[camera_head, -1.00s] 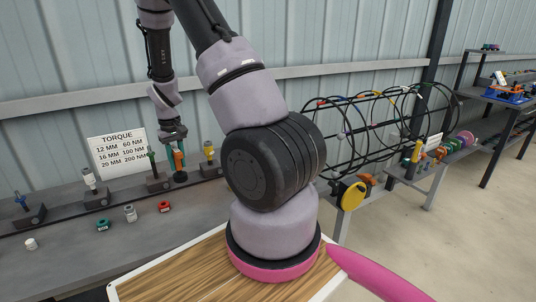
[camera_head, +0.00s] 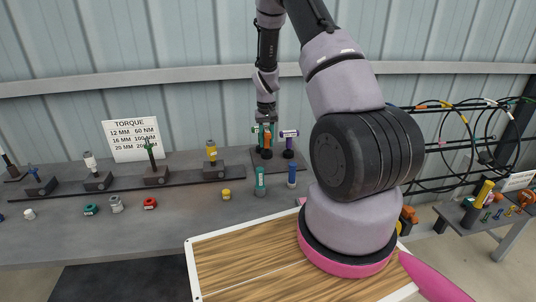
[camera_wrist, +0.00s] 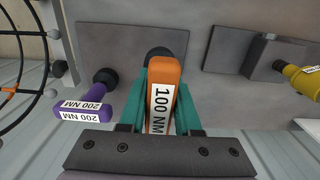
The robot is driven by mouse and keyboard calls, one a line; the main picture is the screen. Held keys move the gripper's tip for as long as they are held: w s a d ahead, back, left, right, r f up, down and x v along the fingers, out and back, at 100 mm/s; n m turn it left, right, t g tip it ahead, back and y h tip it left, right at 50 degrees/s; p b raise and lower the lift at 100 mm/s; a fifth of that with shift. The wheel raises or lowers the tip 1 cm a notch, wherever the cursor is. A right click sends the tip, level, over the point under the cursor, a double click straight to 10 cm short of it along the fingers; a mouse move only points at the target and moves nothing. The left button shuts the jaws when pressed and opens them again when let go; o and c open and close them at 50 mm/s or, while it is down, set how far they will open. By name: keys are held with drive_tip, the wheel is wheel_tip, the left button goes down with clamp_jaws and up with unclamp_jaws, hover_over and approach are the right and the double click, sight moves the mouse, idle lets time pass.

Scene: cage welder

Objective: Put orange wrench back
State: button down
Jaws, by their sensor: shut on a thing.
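My gripper (camera_head: 265,130) is shut on the orange wrench (camera_head: 267,140), with its teal fingers on both sides of the handle. In the wrist view the wrench (camera_wrist: 161,95) has a white "100 NM" label, and its dark round head points down at a grey plate (camera_wrist: 120,40). In the head view the wrench is upright over a dark plate (camera_head: 256,160) at the back of the bench. I cannot tell whether the head touches the plate. A purple wrench (camera_head: 289,143) labelled "200 NM" (camera_wrist: 85,108) stands just beside it, on the right in the head view.
A yellow wrench (camera_head: 211,153) stands in a block to the left, along a rack with green (camera_head: 151,155) and white (camera_head: 90,162) ones. Teal (camera_head: 260,182) and blue (camera_head: 292,175) pieces stand in front. A torque sign (camera_head: 131,139) leans at the back wall. Wire hoops are at right.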

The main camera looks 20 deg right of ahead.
sight(266, 151)
drive_tip(key=shift+f, duration=2.3)
drive_tip(key=shift+f, duration=0.1)
drive_tip(key=c, duration=0.6)
unclamp_jaws()
